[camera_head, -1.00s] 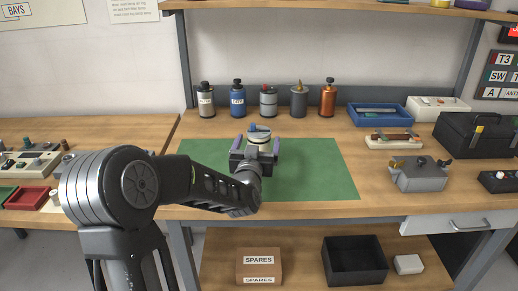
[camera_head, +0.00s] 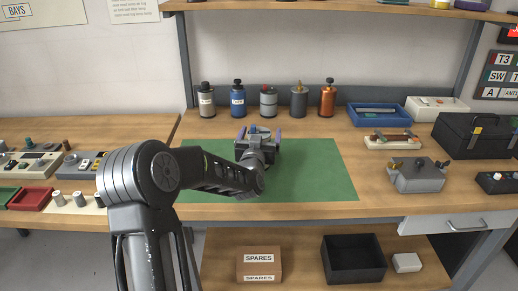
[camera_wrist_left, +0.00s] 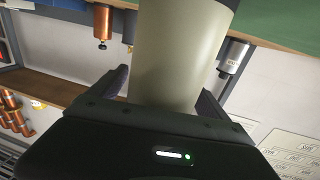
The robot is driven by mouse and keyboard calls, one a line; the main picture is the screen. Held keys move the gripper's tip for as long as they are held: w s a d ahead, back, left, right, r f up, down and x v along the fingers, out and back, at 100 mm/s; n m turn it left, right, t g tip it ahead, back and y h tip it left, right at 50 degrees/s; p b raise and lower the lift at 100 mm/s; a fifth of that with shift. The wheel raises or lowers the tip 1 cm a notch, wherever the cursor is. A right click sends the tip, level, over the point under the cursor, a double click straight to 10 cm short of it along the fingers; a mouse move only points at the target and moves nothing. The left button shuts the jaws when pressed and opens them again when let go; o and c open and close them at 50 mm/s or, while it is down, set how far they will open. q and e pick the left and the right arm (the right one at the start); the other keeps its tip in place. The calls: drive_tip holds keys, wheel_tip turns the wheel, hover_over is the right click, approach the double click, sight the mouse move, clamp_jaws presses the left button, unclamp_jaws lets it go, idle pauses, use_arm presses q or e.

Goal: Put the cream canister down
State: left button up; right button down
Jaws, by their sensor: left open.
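The cream canister (camera_wrist_left: 178,50) fills the middle of the left wrist view, between the fingers of my left gripper. My left gripper (camera_head: 259,134) is over the green mat (camera_head: 318,170) in the head view, with its purple-grey fingers apart. The jaws are open around the canister and do not grip it. In the head view the gripper hides nearly all of the canister. Its contact with the mat cannot be made out. My right gripper is not in view.
Several canisters stand in a row behind the mat, among them a blue one (camera_head: 237,100) and a copper one (camera_head: 327,100). A blue tray (camera_head: 380,122), a grey device (camera_head: 418,177) and a black toolbox (camera_head: 470,140) are to the right. The mat's right part is clear.

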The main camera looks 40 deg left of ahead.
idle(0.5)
use_arm(q)
clamp_jaws()
wheel_tip(320, 180, up, 10)
drive_tip(key=shift+r, duration=0.1)
idle(1.2)
idle(0.4)
